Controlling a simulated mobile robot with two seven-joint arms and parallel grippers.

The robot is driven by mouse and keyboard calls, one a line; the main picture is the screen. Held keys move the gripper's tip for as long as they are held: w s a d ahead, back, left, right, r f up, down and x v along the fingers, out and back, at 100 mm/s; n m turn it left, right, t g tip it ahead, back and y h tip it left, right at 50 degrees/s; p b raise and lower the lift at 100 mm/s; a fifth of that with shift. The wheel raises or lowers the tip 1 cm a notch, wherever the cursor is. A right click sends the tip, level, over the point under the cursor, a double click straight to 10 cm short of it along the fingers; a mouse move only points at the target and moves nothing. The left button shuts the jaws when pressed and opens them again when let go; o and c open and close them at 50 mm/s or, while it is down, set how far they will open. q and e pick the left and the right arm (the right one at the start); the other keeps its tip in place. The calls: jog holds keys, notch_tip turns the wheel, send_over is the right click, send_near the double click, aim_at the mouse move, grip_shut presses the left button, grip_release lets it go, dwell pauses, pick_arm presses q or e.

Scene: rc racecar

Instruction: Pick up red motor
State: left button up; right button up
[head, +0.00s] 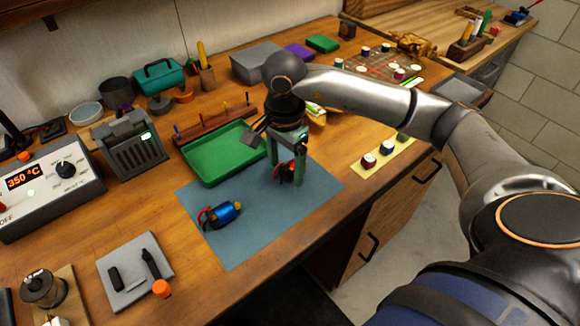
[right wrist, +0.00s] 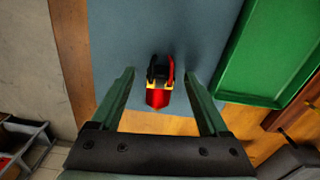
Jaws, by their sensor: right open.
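The red motor (right wrist: 157,97) lies on the blue-grey mat between the two open fingers of my right gripper (right wrist: 160,85) in the right wrist view, with a visible gap on each side. It has a black end and a red wire. In the head view the red motor (head: 284,172) is partly hidden by the fingers of my right gripper (head: 287,172), which points down over the mat's far right part. A blue motor (head: 222,213) with red wires lies on the mat (head: 236,248) to the left. My left gripper is not in view.
A green tray (head: 222,153) borders the mat behind the motors. A grey pad with tools (head: 130,268) lies front left. A soldering station (head: 45,188) and a grey box-shaped device (head: 130,145) stand at left. Small jars on a yellow strip (head: 384,150) lie right, near the table edge.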

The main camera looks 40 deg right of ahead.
jog(key=shift+f, duration=0.5)
grip_shut()
dwell(0.3)
